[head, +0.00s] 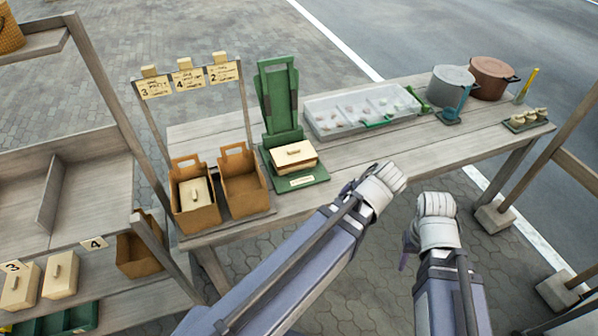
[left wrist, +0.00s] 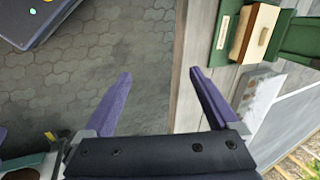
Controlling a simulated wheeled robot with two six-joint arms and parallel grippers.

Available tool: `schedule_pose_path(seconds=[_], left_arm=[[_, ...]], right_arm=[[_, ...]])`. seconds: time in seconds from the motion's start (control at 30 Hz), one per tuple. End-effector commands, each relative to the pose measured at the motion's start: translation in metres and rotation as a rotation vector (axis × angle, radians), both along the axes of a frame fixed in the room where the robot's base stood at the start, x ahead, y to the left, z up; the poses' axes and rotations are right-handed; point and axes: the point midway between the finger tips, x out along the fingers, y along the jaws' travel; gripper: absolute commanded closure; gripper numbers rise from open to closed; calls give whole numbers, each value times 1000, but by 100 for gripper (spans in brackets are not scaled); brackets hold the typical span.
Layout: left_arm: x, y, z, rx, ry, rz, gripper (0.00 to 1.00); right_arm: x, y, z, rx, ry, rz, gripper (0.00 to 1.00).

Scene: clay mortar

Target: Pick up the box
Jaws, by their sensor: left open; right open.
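The box also shows at the top right of the left wrist view (left wrist: 262,30). My left gripper (left wrist: 160,74) is open and empty, apart from the box, with paving and the table's edge beyond its fingers. In the head view its fingers are hidden behind the white wrist. My right gripper (head: 408,248) is open in front of the table, away from the box; only part of it shows.
Two brown carriers (head: 243,180) stand left of the stand, one holding another cream box (head: 195,194). A clear divided tray (head: 360,110) and pots (head: 452,86) stand to the right. A shelf at left holds more cream boxes (head: 60,275). The table's front strip is mostly clear.

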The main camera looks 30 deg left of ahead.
Motion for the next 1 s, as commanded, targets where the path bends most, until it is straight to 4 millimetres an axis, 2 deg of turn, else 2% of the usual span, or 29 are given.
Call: schedule_pose_path(seconds=[0.03,0.1,0.3,0.5,0.7,0.83,1.0], left_arm=[[19,22,-34,73,-28,-54,5],[41,51,-47,191,-56,-143,5],[94,131,-72,566,-49,-402,5],[133,196,-88,967,87,-650,5],[158,237,-95,1290,299,-847,5],[167,251,-98,1422,417,-928,5],[173,261,-100,1522,523,-992,5]], right_arm=[[0,0,-41,0,0,0,50],[0,0,-67,0,0,0,50],[0,0,-139,0,0,0,50],[0,0,-211,0,0,0,50],[0,0,-263,0,0,0,50],[0,0,-283,0,0,0,50],[0,0,-298,0,0,0,50]])
